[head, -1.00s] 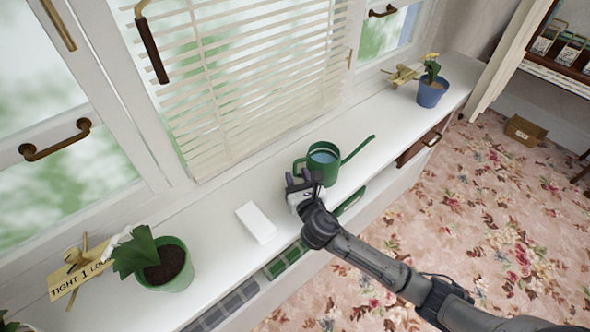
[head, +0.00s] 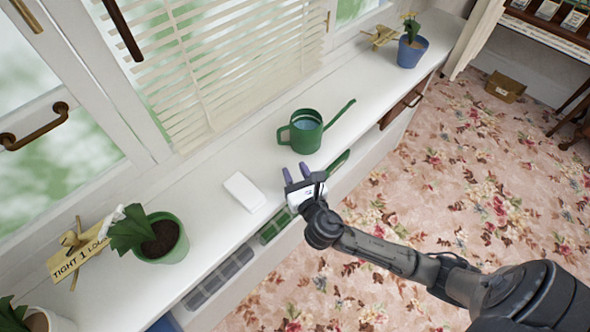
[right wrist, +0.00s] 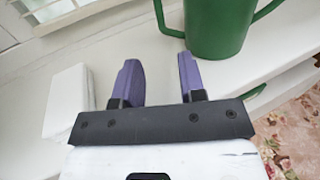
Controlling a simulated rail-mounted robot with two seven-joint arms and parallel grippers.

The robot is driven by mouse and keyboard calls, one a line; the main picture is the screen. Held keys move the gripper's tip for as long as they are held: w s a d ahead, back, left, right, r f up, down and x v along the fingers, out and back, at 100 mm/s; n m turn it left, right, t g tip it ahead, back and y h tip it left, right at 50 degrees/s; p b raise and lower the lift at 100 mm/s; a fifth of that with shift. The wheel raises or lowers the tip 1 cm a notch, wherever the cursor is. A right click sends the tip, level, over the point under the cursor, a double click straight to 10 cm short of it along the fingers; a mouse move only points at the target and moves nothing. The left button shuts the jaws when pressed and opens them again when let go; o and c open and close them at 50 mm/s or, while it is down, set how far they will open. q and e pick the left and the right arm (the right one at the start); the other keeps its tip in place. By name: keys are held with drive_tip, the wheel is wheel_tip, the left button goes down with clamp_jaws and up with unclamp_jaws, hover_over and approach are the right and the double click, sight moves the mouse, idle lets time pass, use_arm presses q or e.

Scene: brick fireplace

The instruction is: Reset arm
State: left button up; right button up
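My right gripper (head: 295,172) is over the front edge of the white window sill, its two purple fingers apart with nothing between them. In the right wrist view its fingers (right wrist: 160,80) are also apart and empty. A green watering can (head: 306,131) stands upright on the sill just beyond the fingertips, apart from them in the head view. It also shows at the top of the right wrist view (right wrist: 220,25). My left gripper is not clearly in view.
A white block (head: 244,191) lies on the sill left of the gripper. A green potted plant (head: 160,240) and a wooden sign (head: 78,258) stand further left. A blue pot (head: 411,50) is at the far right. Open floor (head: 420,190) lies in front of the sill.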

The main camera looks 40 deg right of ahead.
idle(0.3)
drive_tip(key=shift+s+m, duration=0.15)
drive_tip(key=shift+m, duration=0.25)
drive_tip(key=s+a+f+m+g+y+p, duration=0.1)
drive_tip(key=s+a+m+g+y+p, duration=0.15)
drive_tip(key=s+m+g, duration=0.45)
drive_tip(key=s+a+f+m+g+y+p, duration=0.2)
drive_tip(key=s+m+p, duration=0.1)
drive_tip(key=s+m, duration=0.85)
drive_tip(key=s+a+f+m+g+y+p, duration=0.1)
drive_tip(key=s+a+m+g+y+p, duration=0.15)
drive_tip(key=s+m+g, duration=0.6)
wheel_tip(320, 180, up, 37)
drive_tip(key=w+d+m+t+h+p, duration=0.1)
drive_tip(key=t+p, duration=0.3)
drive_tip(key=p, duration=3.2)
drive_tip(key=shift+w+f+m+p, duration=0.2)
drive_tip(key=shift+w+m+p, duration=0.15)
drive_tip(key=shift+w+m, duration=0.35)
drive_tip(key=shift+s, duration=0.15)
